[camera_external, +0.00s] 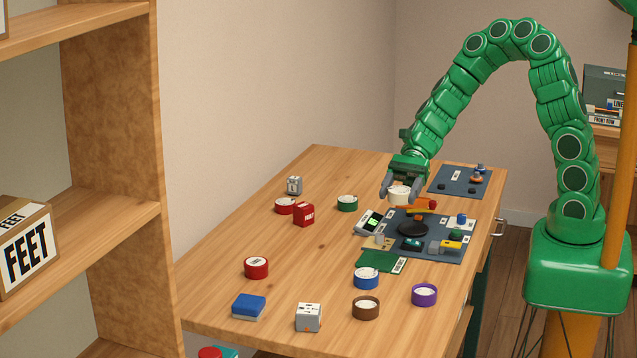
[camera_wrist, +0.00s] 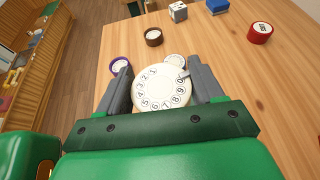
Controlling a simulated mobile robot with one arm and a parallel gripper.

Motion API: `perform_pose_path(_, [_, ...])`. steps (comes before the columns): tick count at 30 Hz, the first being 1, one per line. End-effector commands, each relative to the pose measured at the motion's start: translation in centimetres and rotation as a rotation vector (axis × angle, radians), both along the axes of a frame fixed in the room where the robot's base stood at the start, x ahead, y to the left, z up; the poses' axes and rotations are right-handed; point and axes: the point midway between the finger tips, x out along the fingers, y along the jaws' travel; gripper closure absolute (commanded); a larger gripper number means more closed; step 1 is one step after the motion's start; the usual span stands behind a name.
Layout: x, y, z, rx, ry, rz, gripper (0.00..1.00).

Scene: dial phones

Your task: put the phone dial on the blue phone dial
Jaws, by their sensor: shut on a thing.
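My gripper (camera_external: 398,188) is shut on a white phone dial (camera_external: 399,196) and holds it above the table, near the dark mat. In the wrist view the held dial (camera_wrist: 161,89) faces the camera, its numbered ring between the two grey fingers. The blue phone dial (camera_external: 366,279), a blue round base with a white top, stands on the table nearer the external camera, apart from my gripper. In the wrist view a pale round top (camera_wrist: 174,60) shows just beyond the held dial, partly hidden by it; its rim colour is unclear.
Brown (camera_external: 366,308), purple (camera_external: 424,295), green (camera_external: 347,203) and red (camera_external: 256,268) dials stand around. A grey cube (camera_external: 308,318) and blue block (camera_external: 249,307) are near the front. The dark mat (camera_external: 452,222) is cluttered. The table's left-middle is clear.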

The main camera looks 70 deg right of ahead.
Motion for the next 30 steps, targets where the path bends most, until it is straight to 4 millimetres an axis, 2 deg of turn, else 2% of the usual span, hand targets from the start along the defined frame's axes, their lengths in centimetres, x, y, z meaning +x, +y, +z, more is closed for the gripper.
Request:
perform_pose_path(1, [-1.5,1.8,0.1,0.001,0.002,0.050,0.69])
perform_pose_path(6, [-5.5,5.8,0.5,-0.001,0.002,0.175,0.69])
perform_pose_path(9, [-7.2,7.2,0.6,-0.002,0.003,0.227,0.69])
perform_pose_path(14, [-8.7,8.3,0.6,-0.002,0.006,0.270,0.69])
perform_pose_path(19, [-7.9,9.1,0.0,-0.002,0.007,0.279,0.69])
perform_pose_path(30, [-3.5,11.7,-2.4,-0.003,0.008,0.279,0.69])
